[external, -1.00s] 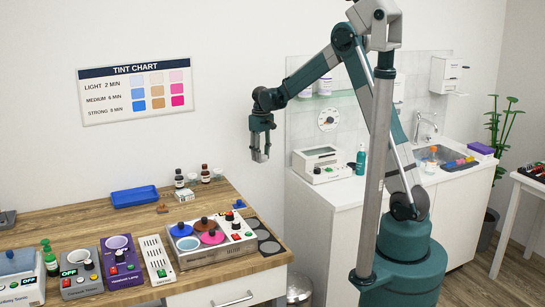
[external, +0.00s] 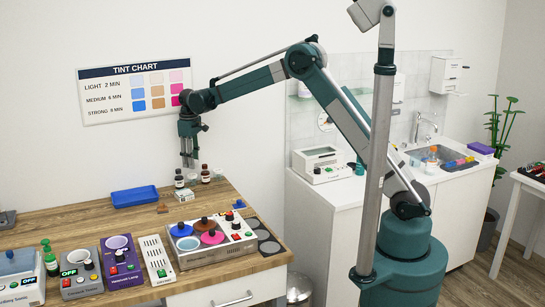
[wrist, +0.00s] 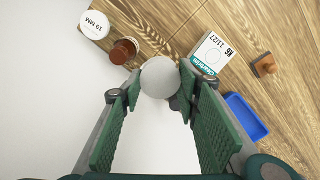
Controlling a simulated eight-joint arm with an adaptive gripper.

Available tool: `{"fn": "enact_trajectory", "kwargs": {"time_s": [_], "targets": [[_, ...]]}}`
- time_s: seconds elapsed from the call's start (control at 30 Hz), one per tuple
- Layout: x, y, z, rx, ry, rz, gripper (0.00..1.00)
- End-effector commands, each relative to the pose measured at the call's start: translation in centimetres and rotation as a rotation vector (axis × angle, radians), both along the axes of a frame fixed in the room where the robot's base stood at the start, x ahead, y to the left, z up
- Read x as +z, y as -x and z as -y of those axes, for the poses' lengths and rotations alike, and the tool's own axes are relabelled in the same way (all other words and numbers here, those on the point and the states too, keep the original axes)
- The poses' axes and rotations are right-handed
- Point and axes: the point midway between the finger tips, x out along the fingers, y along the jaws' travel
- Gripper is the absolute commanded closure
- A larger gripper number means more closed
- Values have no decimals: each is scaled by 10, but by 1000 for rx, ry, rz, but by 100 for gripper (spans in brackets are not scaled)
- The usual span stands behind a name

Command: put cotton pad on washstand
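A pale round thing, seemingly the cotton pad (wrist: 160,77), shows in the wrist view between the far ends of my fingers. I cannot tell its thickness or whether the fingers touch it. In the external view, my gripper (external: 189,162) points down above the back right of the wooden table, over small bottles. Its fingers stand apart in the wrist view (wrist: 160,92). The washstand (external: 478,172) is the white cabinet with a sink at the right in the external view, far from my gripper.
A brown-capped bottle (wrist: 125,50), a white "19 MM" lid (wrist: 94,24) and a small box (wrist: 211,53) lie close by. A blue tray (external: 135,196) is to the left. A white appliance (external: 320,165) stands on the counter. Several devices line the table's front.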

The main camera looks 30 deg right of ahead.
Motion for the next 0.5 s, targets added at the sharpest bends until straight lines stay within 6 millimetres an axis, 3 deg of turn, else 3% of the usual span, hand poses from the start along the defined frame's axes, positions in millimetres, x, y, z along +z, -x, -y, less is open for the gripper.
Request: {"fn": "enact_trajectory", "kwargs": {"time_s": [0.03, 0.27, 0.5], "targets": [[0, 3, -19, 24, 0, 0, 71], [1, 17, -97, 126, 0, 0, 71], [2, 43, -184, 240, 0, 0, 71]]}}
